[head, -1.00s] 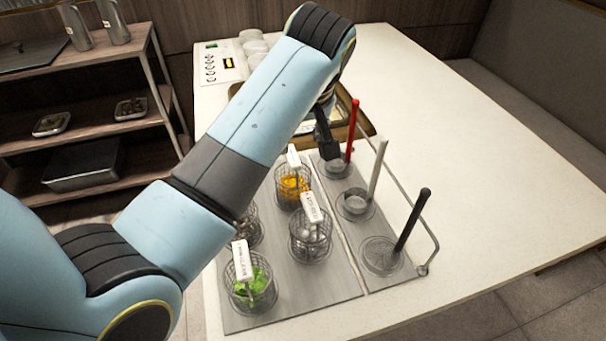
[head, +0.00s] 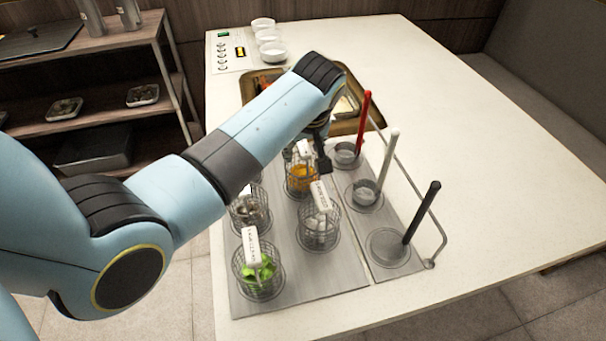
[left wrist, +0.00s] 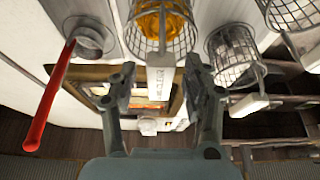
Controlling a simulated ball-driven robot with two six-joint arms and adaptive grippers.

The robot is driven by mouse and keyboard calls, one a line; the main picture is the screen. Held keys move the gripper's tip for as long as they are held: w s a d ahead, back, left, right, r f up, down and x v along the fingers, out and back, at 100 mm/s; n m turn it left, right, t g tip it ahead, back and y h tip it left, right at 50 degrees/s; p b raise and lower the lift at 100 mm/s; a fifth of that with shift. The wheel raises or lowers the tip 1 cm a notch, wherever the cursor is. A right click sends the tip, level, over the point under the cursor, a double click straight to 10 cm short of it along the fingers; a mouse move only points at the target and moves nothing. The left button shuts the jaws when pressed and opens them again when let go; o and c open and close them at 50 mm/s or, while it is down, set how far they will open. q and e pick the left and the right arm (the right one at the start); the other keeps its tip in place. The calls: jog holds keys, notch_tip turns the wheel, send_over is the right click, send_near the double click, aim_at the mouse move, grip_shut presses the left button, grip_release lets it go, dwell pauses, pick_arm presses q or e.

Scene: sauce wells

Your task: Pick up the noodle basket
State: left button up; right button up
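Several wire baskets with white labelled handles stand in a grey counter panel; I cannot read which label says noodle. The basket with orange contents (head: 300,180) is at the back. Others are a basket with pale contents (head: 319,232), a basket with green contents (head: 258,275) and a darker one (head: 248,212) partly behind my arm. My left gripper (head: 321,155) is just beside the orange basket's handle. In the left wrist view, its fingers (left wrist: 160,88) are apart, with that white handle (left wrist: 161,74) showing between them; contact is not visible. My right gripper is not in view.
Ladles with a red handle (head: 363,124), a white handle (head: 388,160) and a black handle (head: 422,212) stand in wells to the right, beside a metal rail (head: 441,235). A brown-rimmed tray (head: 372,112) lies behind. The table's right side is clear.

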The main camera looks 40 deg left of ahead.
pick_arm(q)
grip_shut()
